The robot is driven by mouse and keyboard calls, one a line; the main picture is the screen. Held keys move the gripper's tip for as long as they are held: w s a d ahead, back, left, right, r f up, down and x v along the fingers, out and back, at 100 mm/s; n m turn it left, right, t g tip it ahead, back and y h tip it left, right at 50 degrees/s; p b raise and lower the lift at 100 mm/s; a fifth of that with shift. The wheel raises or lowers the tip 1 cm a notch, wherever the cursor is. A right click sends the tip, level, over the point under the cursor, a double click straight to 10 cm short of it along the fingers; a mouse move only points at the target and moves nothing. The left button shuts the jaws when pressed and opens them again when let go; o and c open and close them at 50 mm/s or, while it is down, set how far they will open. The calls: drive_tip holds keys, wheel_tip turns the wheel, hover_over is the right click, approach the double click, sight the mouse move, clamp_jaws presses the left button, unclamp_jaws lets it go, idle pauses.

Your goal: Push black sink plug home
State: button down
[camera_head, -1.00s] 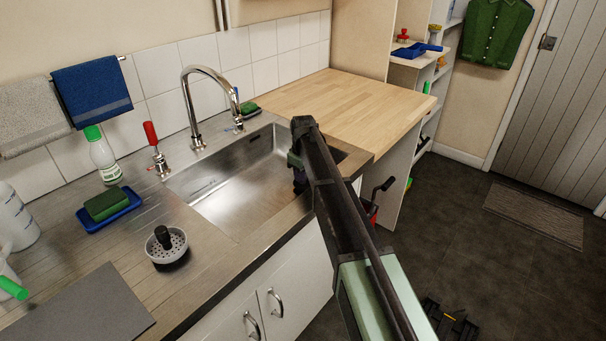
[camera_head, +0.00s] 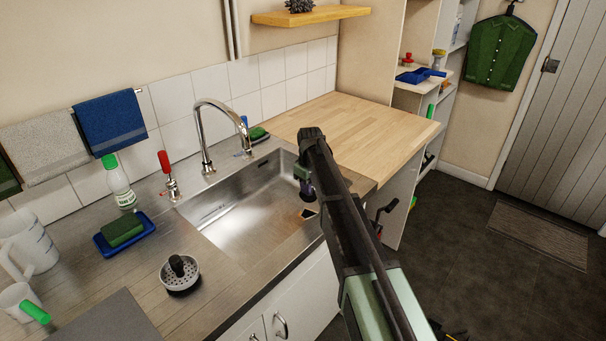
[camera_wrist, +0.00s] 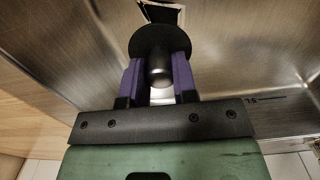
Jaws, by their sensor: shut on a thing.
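In the wrist view, my gripper (camera_wrist: 159,80) has its purple fingers shut on the stem of a black sink plug (camera_wrist: 150,38), whose round disc faces away from me. A dark, light-edged opening (camera_wrist: 163,13) shows just beyond the disc, partly hidden by it; I cannot tell whether they touch. In the head view, my gripper (camera_head: 305,187) hangs inside the right end of the steel sink (camera_head: 245,215), and the plug is not clear there. A dark patch with a brownish spot (camera_head: 308,212) shows on the sink floor just below the fingers.
A strainer basket (camera_head: 180,282) sits on the worktop left of the sink, near a green sponge on a blue tray (camera_head: 107,243). The tap (camera_head: 207,130) arches over the back of the sink. The wooden counter (camera_head: 350,122) at right is clear.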

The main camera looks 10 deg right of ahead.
sight(309, 200)
drive_tip(key=shift+f+b, duration=2.9)
drive_tip(key=shift+f, duration=0.1)
drive_tip(key=shift+f+b, duration=0.25)
drive_tip(key=shift+b, duration=0.1)
idle(0.6)
drive_tip(key=shift+s, duration=0.25)
idle(1.6)
drive_tip(key=shift+w+d, duration=0.1)
drive_tip(key=shift+w, duration=0.2)
idle(0.8)
idle(0.5)
